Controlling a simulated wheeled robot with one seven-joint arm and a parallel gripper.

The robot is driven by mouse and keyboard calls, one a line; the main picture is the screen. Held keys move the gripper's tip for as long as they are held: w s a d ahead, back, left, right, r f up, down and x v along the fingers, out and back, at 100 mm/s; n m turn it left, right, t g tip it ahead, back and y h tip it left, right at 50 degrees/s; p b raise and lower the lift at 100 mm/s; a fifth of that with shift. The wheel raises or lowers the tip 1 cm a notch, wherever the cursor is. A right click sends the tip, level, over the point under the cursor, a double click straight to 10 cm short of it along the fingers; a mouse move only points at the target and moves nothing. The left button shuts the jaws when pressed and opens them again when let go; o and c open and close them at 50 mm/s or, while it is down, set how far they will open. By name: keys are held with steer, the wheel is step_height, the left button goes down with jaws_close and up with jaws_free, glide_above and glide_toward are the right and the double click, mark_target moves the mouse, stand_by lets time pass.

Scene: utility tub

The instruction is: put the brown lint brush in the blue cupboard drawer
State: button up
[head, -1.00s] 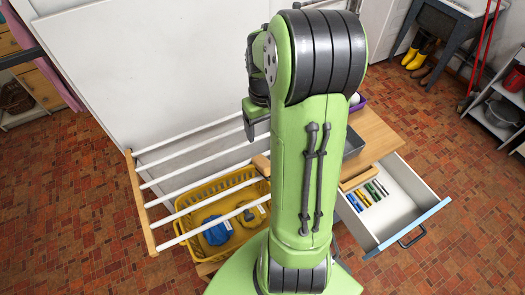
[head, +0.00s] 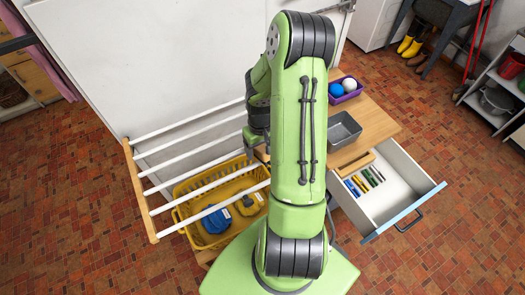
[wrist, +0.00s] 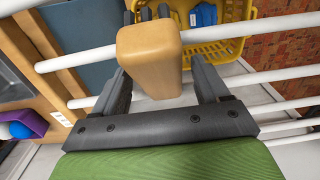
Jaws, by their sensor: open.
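In the wrist view a light brown wooden block (wrist: 150,48), which looks like the lint brush, lies between the spread fingers of my gripper (wrist: 160,82). I cannot tell whether the fingers touch it. Dark pieces show beyond its far end. My gripper is open and above the white rods of a drying rack. In the head view my arm hides the block and most of my gripper. The cupboard drawer with a blue front (head: 405,211) is pulled open at the right. Several small coloured items (head: 363,180) lie at its back left; the rest is bare.
On the wooden top (head: 375,120) stand a grey tray (head: 345,131) and a purple tub (head: 345,92) with balls.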

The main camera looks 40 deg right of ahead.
mark_target(261, 147)
steer(key=shift+a+r, duration=0.1)
steer(key=shift+a, duration=0.05)
steer(key=shift+f+b, duration=0.3)
steer(key=shift+b, duration=0.05)
steer(key=shift+c, duration=0.3)
steer(key=c, duration=1.1)
steer(key=shift+r+p, duration=0.5)
steer(key=shift+p, duration=0.05)
step_height(261, 147, up, 10)
steer(key=shift+f, duration=0.2)
